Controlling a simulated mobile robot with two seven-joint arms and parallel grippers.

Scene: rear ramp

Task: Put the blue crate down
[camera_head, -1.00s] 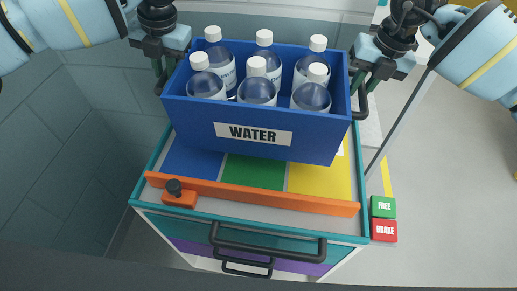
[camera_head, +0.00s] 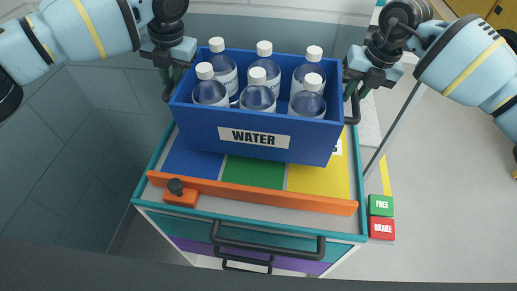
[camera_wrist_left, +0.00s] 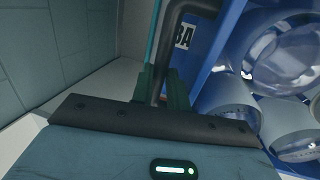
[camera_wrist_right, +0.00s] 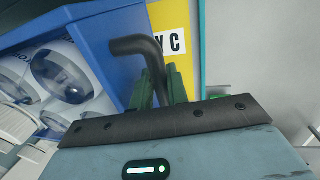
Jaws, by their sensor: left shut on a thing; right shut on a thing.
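The blue crate (camera_head: 197,127) is held level above the cart top, its WATER label facing me and several capped bottles inside. My left gripper (camera_head: 167,78) is shut on the black handle at its left end; this handle shows in the left wrist view (camera_wrist_left: 172,40). My right gripper (camera_head: 354,88) is shut on the right handle, also seen in the right wrist view (camera_wrist_right: 135,45). Under the crate, the cart top has blue (camera_head: 185,160), green (camera_head: 253,172) and yellow (camera_head: 320,180) zones. The crate hides their rear parts. I cannot tell whether its underside touches the top.
An orange bar (camera_head: 255,195) runs along the cart's front edge, with an orange block and black knob (camera_head: 177,190) at its left. Drawers with black handles (camera_head: 265,238) are below. FREE (camera_head: 381,205) and BRAKE (camera_head: 382,228) pads are at the right. A grey wall is at left.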

